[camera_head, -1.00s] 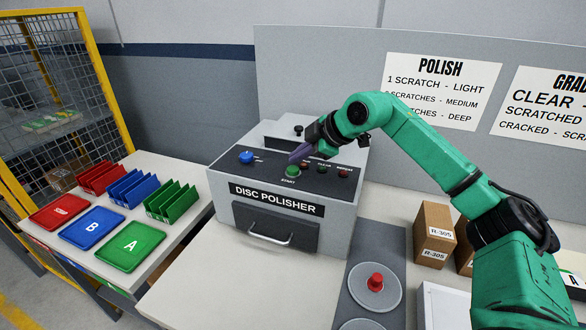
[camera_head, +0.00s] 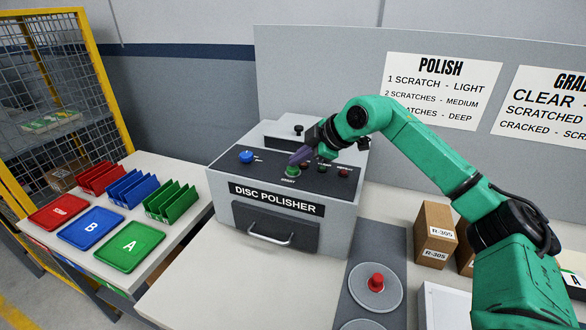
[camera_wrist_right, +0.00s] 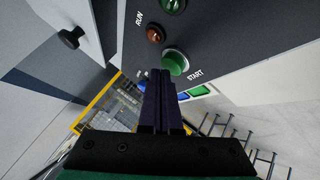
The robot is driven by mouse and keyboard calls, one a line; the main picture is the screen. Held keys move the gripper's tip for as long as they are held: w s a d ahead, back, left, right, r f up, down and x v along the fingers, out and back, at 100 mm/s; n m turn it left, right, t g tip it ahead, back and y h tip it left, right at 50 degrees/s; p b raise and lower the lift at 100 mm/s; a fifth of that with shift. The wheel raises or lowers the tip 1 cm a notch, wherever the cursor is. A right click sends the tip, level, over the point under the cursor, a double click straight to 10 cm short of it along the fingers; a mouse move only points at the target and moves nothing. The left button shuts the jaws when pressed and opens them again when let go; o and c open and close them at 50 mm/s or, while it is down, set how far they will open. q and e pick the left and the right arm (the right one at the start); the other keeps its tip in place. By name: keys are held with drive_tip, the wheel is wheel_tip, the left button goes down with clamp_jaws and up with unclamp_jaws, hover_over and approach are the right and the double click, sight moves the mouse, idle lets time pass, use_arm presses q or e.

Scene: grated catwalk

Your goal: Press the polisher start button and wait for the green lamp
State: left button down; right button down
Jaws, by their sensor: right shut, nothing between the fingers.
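The disc polisher (camera_head: 262,217) is a grey box with a dark sloped control panel. Its green start button (camera_head: 292,170) also shows in the right wrist view (camera_wrist_right: 176,61), above the "START" label. My right gripper (camera_head: 300,157) is shut and empty. Its dark fingertips point down right at the button and overlap its edge in the wrist view (camera_wrist_right: 160,73); I cannot tell whether they touch it. A dark green lamp (camera_wrist_right: 172,4) and a reddish-brown lamp (camera_wrist_right: 156,34) marked "RUN" sit near the button; neither looks brightly lit. My left gripper is out of view.
A blue knob (camera_head: 246,157) is left of the button. Red, blue and green trays (camera_head: 129,247) and racks stand on the left table. A red-knobbed disc (camera_head: 375,292) and brown boxes (camera_head: 435,235) are at right. The bench in front of the polisher is clear.

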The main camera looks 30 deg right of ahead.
sight(298, 169)
drive_tip(key=shift+f+b, duration=0.55)
drive_tip(key=shift+f, duration=0.3)
idle(0.4)
drive_tip(key=shift+r, duration=0.1)
drive_tip(key=shift+r+p, duration=1.15)
drive_tip(key=shift+p, duration=0.05)
drive_tip(key=shift+r, duration=0.1)
wheel_tip(298, 169, up, 5)
drive_tip(key=p, duration=0.4)
drive_tip(key=shift+p, duration=0.4)
